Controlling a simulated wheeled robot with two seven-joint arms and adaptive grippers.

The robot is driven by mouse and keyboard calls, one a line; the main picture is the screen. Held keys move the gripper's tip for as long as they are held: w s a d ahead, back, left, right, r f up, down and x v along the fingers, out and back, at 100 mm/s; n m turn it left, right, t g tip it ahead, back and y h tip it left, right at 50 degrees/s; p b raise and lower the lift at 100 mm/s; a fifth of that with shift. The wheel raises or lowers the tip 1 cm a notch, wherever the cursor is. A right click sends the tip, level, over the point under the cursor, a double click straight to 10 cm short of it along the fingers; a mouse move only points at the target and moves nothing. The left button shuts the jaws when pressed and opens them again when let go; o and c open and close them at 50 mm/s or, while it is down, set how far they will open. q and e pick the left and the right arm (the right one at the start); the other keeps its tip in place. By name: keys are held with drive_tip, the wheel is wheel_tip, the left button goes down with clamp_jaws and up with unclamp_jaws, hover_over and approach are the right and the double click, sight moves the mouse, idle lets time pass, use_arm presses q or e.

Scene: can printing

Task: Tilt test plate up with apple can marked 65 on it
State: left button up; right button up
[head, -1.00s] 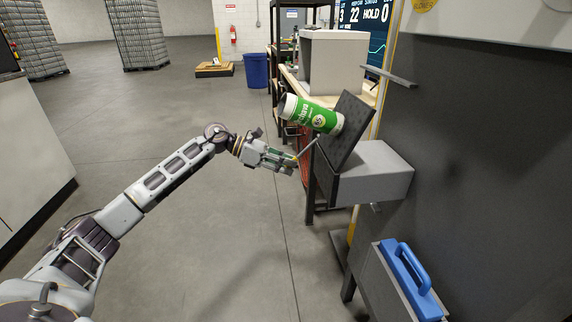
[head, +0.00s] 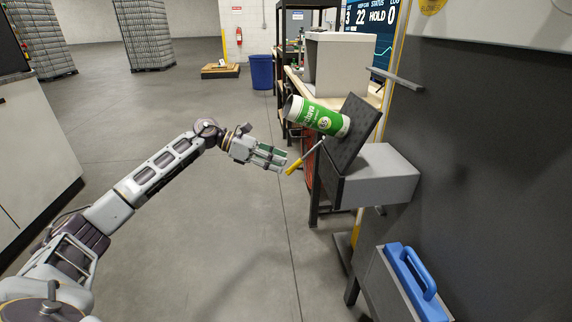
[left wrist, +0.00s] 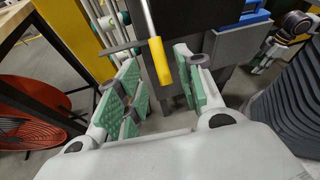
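The green and white apple can (head: 318,117) marked 65 leans with its base against the black test plate (head: 361,128), its top pointing up and left. The plate is tilted up steeply on its grey box (head: 376,175). A thin rod with a yellow handle (head: 294,167) slants down from the plate. The left wrist view shows the yellow handle (left wrist: 159,61) beyond the spread green-padded fingers.
A blue handle (head: 418,272) tops a grey block at the lower right. Behind the plate stand a workbench with a grey box-shaped unit (head: 341,62) and a screen (head: 378,27). A blue bin (head: 262,71) is farther back. The floor at left is open.

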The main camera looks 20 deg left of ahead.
use_arm(q)
drive_tip(key=v, duration=0.7)
drive_tip(key=shift+s+a, duration=0.1)
idle(0.5)
